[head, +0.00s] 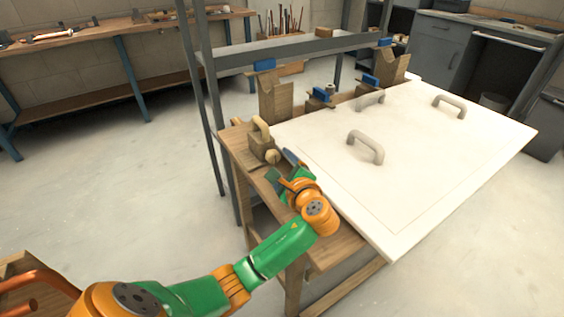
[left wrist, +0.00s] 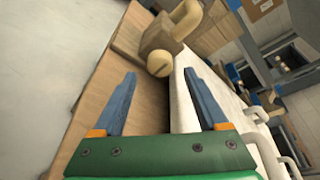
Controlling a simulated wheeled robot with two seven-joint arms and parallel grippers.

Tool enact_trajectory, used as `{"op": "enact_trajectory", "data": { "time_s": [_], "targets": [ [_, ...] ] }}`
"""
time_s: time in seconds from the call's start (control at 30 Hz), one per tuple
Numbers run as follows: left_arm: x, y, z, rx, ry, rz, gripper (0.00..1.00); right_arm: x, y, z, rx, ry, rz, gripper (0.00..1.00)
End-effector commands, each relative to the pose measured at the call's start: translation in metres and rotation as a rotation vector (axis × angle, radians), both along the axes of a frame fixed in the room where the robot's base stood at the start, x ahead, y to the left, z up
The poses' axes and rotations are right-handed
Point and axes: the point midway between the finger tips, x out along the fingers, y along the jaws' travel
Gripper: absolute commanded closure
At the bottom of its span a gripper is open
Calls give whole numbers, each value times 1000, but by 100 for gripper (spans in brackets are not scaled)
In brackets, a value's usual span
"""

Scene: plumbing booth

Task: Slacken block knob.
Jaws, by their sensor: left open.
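The wooden block (head: 262,144) stands on the wooden bench near its left end, with a curved pale handle on top. Its round knob (head: 272,156) sticks out toward my left gripper. In the left wrist view the knob (left wrist: 160,63) shows a slot across its face, and the block (left wrist: 158,38) is behind it. My left gripper (head: 281,165) is open and empty, close to the knob but apart from it. In the left wrist view its two blue-grey fingers (left wrist: 160,78) are spread, with the knob beyond and between the tips. My right gripper is not in view.
A large white panel (head: 455,155) with grey handles lies on the bench right beside the left gripper. Wooden supports with blue clamps (head: 322,94) stand along the panel's far side. A grey metal frame (head: 290,50) rises behind. The floor at left is clear.

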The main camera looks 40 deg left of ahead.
Motion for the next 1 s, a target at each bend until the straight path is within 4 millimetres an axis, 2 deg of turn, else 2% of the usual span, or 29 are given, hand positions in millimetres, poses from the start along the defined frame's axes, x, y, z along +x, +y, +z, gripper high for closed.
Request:
{"op": "enact_trajectory", "data": {
  "time_s": [0.13, 0.4, 0.6, 0.7, 1.0],
  "targets": [
    [11, 15, -6, 2, 1, 0, 24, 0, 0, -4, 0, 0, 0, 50],
    [13, 18, -6, -1, 0, -1, 24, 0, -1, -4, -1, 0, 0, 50],
    [13, 18, -7, -1, 1, -2, 78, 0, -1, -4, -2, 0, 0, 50],
    [13, 18, -7, -1, 1, -2, 100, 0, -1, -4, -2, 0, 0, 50],
    [12, 18, -7, -20, -39, -2, 100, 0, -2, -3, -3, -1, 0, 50]
  ]
}}
